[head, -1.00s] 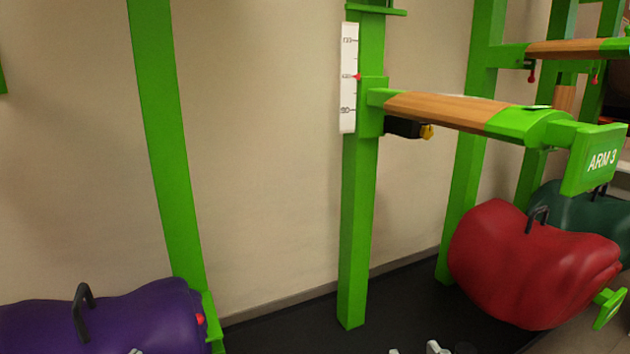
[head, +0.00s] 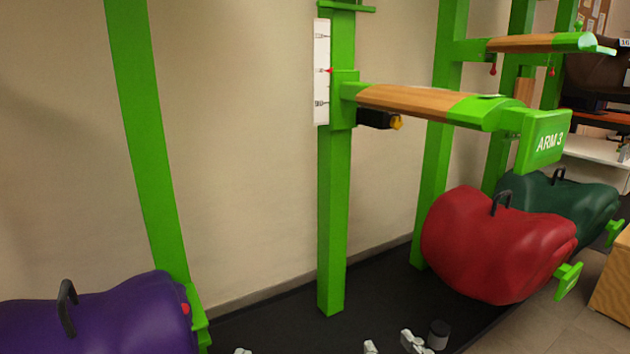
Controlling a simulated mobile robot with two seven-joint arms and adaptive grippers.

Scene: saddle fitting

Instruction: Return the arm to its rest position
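A padded wooden arm with green ends, labelled ARM 3 (head: 425,102), juts out level from a green post (head: 334,210). No saddle lies on it. A white scale (head: 321,72) with a red pointer stands beside its mount, and a dark box with a yellow knob (head: 396,122) sits under its root. Two pale tips of my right gripper (head: 391,345) show at the bottom edge, apart, with only dark floor visible between them. A single pale tip of my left gripper (head: 243,351) shows farther left.
A purple saddle (head: 100,318) with a black handle is at lower left by a green post. A red saddle (head: 490,245) and a dark green saddle (head: 575,205) hang low at right. Another wooden arm (head: 530,42) is behind. Dark floor mat (head: 285,325) is clear in front.

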